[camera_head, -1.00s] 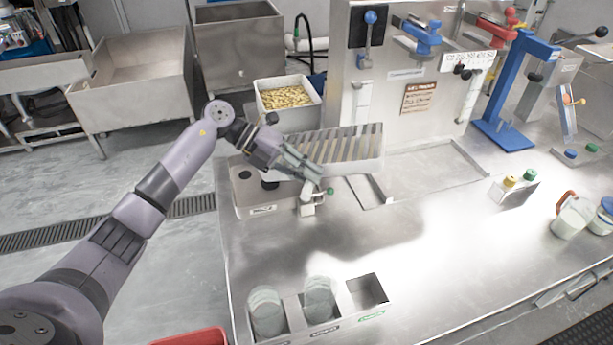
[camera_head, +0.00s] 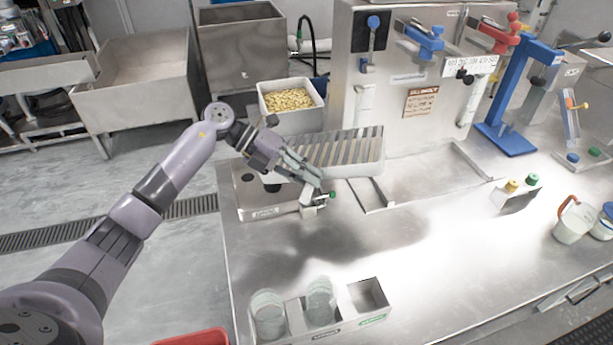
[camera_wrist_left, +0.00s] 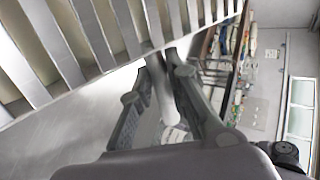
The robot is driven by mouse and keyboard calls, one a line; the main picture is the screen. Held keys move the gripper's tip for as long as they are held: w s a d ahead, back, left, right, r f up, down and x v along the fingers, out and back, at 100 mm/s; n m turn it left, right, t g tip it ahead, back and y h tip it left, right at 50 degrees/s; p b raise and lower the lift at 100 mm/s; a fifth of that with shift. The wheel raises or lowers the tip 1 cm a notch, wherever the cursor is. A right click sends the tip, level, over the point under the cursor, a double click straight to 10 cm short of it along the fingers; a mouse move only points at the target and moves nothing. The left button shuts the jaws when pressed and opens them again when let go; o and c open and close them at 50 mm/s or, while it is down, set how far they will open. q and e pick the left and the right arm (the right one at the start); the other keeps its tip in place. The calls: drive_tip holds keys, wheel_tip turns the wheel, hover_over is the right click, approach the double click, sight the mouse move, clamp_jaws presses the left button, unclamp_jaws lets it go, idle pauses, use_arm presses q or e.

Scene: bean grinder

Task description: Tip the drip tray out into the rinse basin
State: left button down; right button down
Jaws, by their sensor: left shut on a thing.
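The drip tray (camera_head: 345,151) is a pale metal tray with diagonal slats, raised above the back left of the steel counter. My left gripper (camera_head: 313,176) is shut on its near left edge. In the left wrist view the slats of the tray (camera_wrist_left: 85,35) fill the upper left, and the fingers of my left gripper (camera_wrist_left: 165,75) meet at its edge. Whether there is liquid in the tray cannot be seen. A wide steel basin (camera_head: 135,85) stands on the floor at the left, beyond the counter; its label cannot be read. My right gripper is out of view.
A labelled steel box (camera_head: 265,200) stands below the tray at the counter's left edge. A bin of pale beans (camera_head: 288,98) and another steel tub (camera_head: 240,45) are behind. A shallow recess (camera_head: 430,178) is right of the tray. A cup holder (camera_head: 330,325) stands in front; mid-counter is clear.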

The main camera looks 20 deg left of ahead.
use_arm(q)
drive_tip(key=shift+r, duration=0.1)
drive_tip(key=shift+h+b, duration=0.8)
drive_tip(key=shift+b, duration=0.35)
drive_tip(key=shift+r, duration=0.1)
drive_tip(key=shift+a+r+p, duration=0.2)
drive_tip(key=shift+r+p, duration=0.1)
drive_tip(key=shift+p, duration=0.05)
